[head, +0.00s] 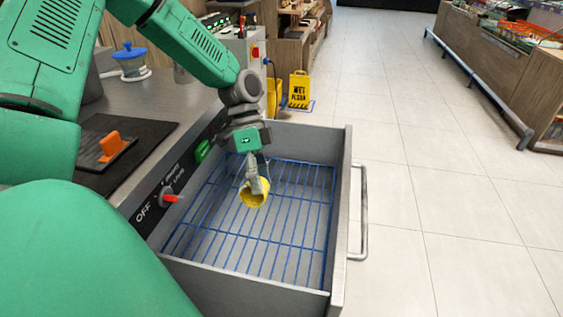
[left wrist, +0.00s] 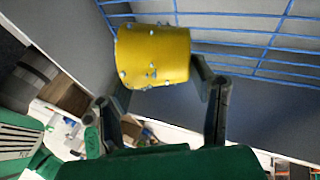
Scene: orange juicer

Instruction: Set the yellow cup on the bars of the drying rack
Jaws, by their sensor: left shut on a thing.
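The yellow cup (head: 253,194) is in my left gripper (head: 258,183), over the middle of the open drawer in the head view. It is tilted, with its mouth toward the camera. In the left wrist view the cup (left wrist: 152,55) shows wet drops on its side, and the left gripper's (left wrist: 160,85) fingers are at it. The drying rack (head: 285,232), blue wire bars, lies inside the grey drawer below the cup; its bars (left wrist: 250,40) also show in the wrist view. I cannot tell whether the cup touches the bars. My right gripper is not in view.
The drawer (head: 235,277) has raised walls around the rack and a handle (head: 362,210) on its right. Bare rack bars surround the cup.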

